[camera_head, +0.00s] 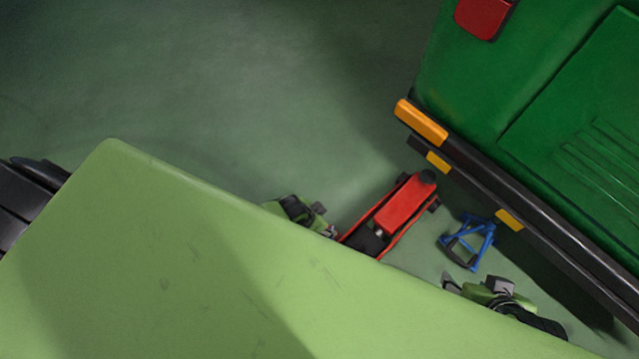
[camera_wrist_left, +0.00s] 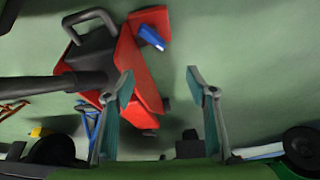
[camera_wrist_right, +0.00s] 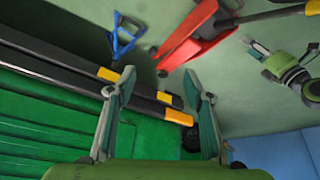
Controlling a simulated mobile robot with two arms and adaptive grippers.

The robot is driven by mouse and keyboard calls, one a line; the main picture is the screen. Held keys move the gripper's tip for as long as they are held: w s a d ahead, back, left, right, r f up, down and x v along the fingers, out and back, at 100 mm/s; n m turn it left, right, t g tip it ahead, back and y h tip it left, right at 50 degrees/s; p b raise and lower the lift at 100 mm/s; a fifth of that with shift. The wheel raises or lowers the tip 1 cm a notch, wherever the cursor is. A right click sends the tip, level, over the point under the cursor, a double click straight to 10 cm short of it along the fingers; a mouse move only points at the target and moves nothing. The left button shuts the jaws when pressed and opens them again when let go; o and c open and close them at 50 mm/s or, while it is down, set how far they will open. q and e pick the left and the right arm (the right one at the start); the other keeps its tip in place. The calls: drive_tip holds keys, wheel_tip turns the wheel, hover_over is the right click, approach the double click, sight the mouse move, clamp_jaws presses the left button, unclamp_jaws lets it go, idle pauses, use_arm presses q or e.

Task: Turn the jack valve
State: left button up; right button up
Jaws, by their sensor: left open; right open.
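The red jack (camera_head: 398,207) lies on the floor near the rear of the green vehicle (camera_head: 545,75). In the left wrist view, its red body (camera_wrist_left: 133,68) carries a black pole (camera_wrist_left: 55,86) and a grey loop handle (camera_wrist_left: 88,22). A small blue part (camera_wrist_left: 152,37) sits at one end; I cannot tell whether this is the valve. My left gripper (camera_head: 322,216) is left of the jack, partly hidden by my own body; its fingers (camera_wrist_left: 160,80) are open and empty. My right gripper (camera_head: 475,284) is open and empty, right of the jack and near the blue stand.
The blue stand (camera_head: 468,242) is on the floor between the jack and the vehicle's black bumper (camera_head: 520,210). The right wrist view shows the same bumper (camera_wrist_right: 60,70) with yellow pieces close to my right fingers.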

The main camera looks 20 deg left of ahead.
use_arm(q)
drive_tip(key=p+v, duration=0.3)
drive_tip(key=shift+r, duration=0.1)
use_arm(e)
drive_tip(key=s, duration=0.1)
drive_tip(key=s+f+g, duration=0.1)
drive_tip(key=s, duration=0.1)
drive_tip(key=shift+d+f+g, duration=0.25)
drive_tip(key=shift+d+g, duration=0.15)
drive_tip(key=shift+w+f, duration=0.15)
drive_tip(key=shift+f, duration=0.2)
use_arm(q)
drive_tip(key=v, duration=1.2)
